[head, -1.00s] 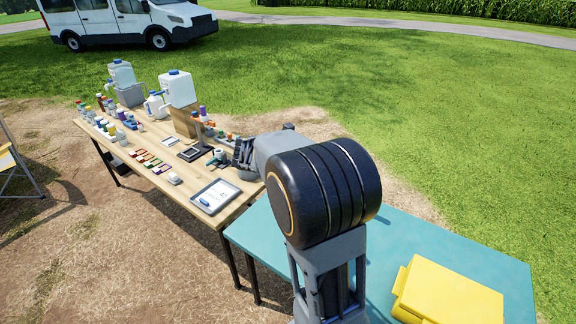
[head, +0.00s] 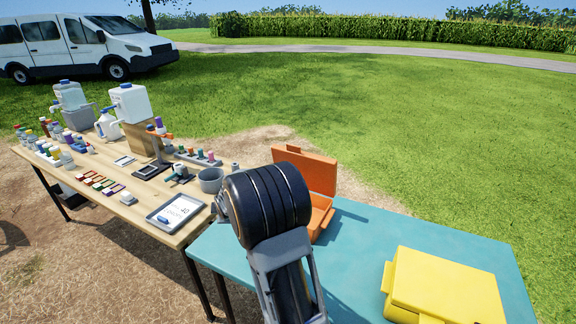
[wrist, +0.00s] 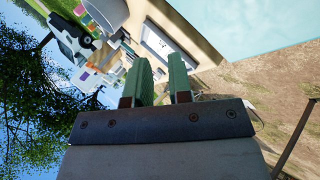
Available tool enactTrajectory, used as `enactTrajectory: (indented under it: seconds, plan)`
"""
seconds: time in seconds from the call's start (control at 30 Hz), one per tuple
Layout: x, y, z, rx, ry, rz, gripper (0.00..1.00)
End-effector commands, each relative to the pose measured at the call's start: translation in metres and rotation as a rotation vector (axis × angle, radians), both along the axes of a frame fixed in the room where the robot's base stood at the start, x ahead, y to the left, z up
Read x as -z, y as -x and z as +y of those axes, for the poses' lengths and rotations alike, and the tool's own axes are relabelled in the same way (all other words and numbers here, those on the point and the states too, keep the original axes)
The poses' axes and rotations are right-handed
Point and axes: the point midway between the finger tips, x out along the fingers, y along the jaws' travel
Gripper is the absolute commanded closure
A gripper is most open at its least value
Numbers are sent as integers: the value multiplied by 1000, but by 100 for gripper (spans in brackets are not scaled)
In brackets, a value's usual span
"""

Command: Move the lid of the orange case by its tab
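The orange case stands on the teal table, with its lid (head: 312,171) raised upright and its tray (head: 320,218) partly showing below. My arm's black joint hides the left part of the case. The wrist view does not show the orange case.
A closed yellow case (head: 440,285) lies on the right of the teal table (head: 375,245), with bare tabletop between the cases.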

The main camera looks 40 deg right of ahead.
Motion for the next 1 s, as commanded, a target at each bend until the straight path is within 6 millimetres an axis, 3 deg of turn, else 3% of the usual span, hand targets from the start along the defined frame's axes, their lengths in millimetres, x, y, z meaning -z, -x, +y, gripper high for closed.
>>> enactTrajectory:
  seconds: [0.03,0.1,0.2,0.33,0.5,0.7,0.87,1.0]
  plan:
    - [7,-13,-7,110,-85,-145,85]
    - [-3,-27,-25,289,-197,-369,92]
    - [-24,-28,-62,549,-300,-674,100]
    - [-54,-4,-104,829,-348,-1020,100]
    - [-84,38,-133,1058,-323,-1357,100]
    - [-102,64,-142,1139,-285,-1556,100]
    - [-109,64,-152,1135,-294,-1598,100]
    - [-113,58,-173,1135,-294,-1596,100]
